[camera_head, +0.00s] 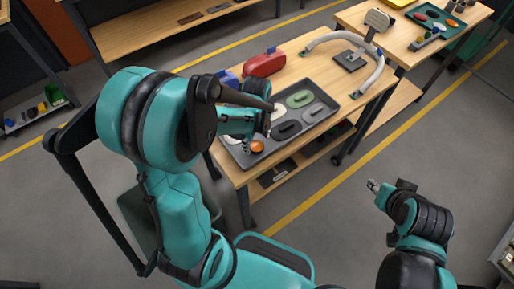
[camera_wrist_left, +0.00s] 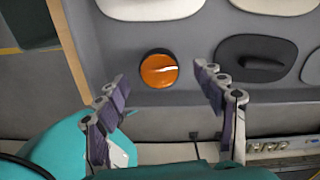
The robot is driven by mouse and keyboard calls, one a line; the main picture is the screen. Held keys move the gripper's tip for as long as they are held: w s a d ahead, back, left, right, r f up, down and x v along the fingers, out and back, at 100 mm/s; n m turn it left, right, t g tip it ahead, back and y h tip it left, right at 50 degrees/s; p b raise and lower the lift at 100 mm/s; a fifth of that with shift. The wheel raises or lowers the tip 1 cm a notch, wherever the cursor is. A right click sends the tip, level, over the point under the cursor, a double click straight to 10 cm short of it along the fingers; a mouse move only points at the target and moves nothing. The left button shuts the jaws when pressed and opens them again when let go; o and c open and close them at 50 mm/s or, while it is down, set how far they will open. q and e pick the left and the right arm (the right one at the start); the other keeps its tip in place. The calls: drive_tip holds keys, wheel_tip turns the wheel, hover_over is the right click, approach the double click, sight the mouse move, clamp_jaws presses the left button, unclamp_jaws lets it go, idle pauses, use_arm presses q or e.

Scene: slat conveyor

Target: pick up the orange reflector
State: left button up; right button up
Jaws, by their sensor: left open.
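The orange reflector (camera_head: 257,146) is a small round disc lying in the near corner of a grey tray (camera_head: 236,151) on the wooden workbench. In the left wrist view the reflector (camera_wrist_left: 158,69) has a dark rim and a pale streak across it. My left gripper (camera_wrist_left: 163,88) is open and empty; its two fingertips lie on either side of the reflector in that view, without visible contact. In the head view the left gripper (camera_head: 266,128) hangs over the tray beside the reflector. My right gripper (camera_head: 374,186) is at the lower right, away from the bench; its jaws are too small to judge.
The tray also holds a green oval part (camera_head: 300,99), a black one (camera_head: 287,128) and white and grey ones. A red part (camera_head: 264,64) and a curved grey tube (camera_head: 372,77) are behind. Another table with a teal tray (camera_head: 436,19) stands at upper right.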

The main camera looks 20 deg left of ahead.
sight(256, 147)
use_arm(q)
wheel_tip(256, 147, down, 2)
drive_tip(key=shift+f, duration=0.15)
drive_tip(key=c, duration=1)
drive_tip(key=shift+c, duration=0.2)
